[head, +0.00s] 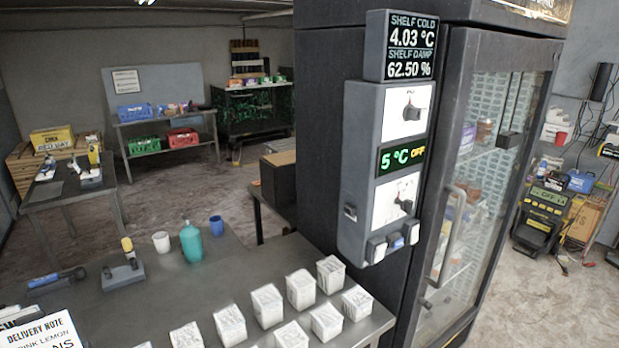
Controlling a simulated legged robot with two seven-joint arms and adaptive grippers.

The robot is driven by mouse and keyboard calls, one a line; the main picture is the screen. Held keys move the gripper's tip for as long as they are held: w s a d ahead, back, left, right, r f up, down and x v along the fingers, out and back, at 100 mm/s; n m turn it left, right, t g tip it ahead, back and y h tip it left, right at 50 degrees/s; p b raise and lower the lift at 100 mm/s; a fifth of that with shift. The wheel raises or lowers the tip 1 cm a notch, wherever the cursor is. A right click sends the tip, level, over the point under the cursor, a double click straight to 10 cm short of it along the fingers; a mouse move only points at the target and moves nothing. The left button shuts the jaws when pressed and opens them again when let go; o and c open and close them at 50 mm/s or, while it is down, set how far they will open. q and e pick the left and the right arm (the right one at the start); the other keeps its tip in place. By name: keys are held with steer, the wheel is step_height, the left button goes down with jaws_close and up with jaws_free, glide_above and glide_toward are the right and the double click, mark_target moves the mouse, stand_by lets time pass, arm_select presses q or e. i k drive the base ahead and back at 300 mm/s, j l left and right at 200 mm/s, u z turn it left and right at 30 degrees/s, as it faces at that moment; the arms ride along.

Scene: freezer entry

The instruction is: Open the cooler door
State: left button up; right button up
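The cooler (345,110) is a tall black cabinet at centre right. Its door (478,190) is glass in a dark frame, faces right, and looks shut. Packs on shelves show through the glass. Neither of my grippers shows in this view.
A grey table (170,290) with several white cartons (267,305), a teal bottle (191,242) and cups fills the front left, close to the cooler. Yellow-black equipment (540,215) stands at the right wall. Some floor (535,290) in front of the door is clear.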

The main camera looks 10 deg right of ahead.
mark_target(471, 50)
steer(key=z, duration=1.5)
